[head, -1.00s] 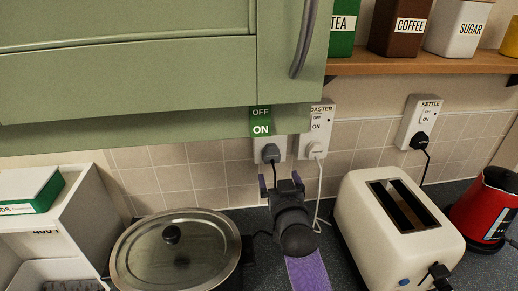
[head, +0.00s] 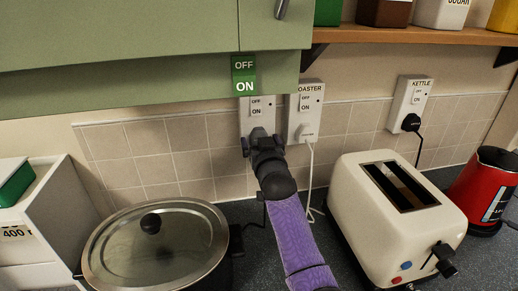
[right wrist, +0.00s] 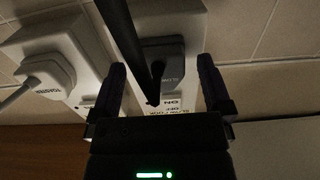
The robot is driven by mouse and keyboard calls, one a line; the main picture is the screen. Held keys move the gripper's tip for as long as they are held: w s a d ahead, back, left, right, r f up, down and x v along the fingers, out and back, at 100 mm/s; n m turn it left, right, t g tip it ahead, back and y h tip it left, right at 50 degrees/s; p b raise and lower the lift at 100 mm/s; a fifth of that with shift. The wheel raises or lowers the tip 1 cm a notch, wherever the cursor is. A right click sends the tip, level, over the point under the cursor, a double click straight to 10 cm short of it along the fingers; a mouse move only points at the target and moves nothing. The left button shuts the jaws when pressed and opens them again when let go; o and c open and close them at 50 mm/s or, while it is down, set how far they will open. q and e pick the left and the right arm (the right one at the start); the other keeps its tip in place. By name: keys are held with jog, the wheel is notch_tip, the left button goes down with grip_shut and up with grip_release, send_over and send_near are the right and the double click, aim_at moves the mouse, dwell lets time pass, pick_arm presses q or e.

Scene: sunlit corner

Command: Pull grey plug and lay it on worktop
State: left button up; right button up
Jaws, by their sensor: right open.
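The grey plug (right wrist: 168,73) sits in the left wall socket (right wrist: 183,20), seen in the right wrist view. A dark cord (right wrist: 122,38) crosses in front of it. In the head view my gripper hides the plug, and the socket (head: 257,108) shows above it. My right gripper (head: 263,138) is open at the socket. In the right wrist view its fingers (right wrist: 161,66) stand on either side of the plug; I cannot tell whether they touch it. The dark speckled worktop (head: 250,262) lies below. My left gripper is not in view.
A white toaster plug (head: 307,131) is in the socket close on the right. A glass-lidded pot (head: 155,245) stands left, a cream toaster (head: 395,215) right, and a red kettle (head: 482,190) far right. A green cabinet (head: 120,60) overhangs. A narrow worktop strip is free between pot and toaster.

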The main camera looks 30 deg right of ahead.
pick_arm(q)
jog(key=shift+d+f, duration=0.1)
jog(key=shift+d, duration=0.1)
pick_arm(e)
jog(key=shift+w, duration=0.2)
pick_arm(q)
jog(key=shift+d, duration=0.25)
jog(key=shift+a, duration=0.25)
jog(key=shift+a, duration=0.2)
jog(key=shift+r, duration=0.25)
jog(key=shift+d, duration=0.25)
pick_arm(e)
jog(key=shift+c, duration=0.3)
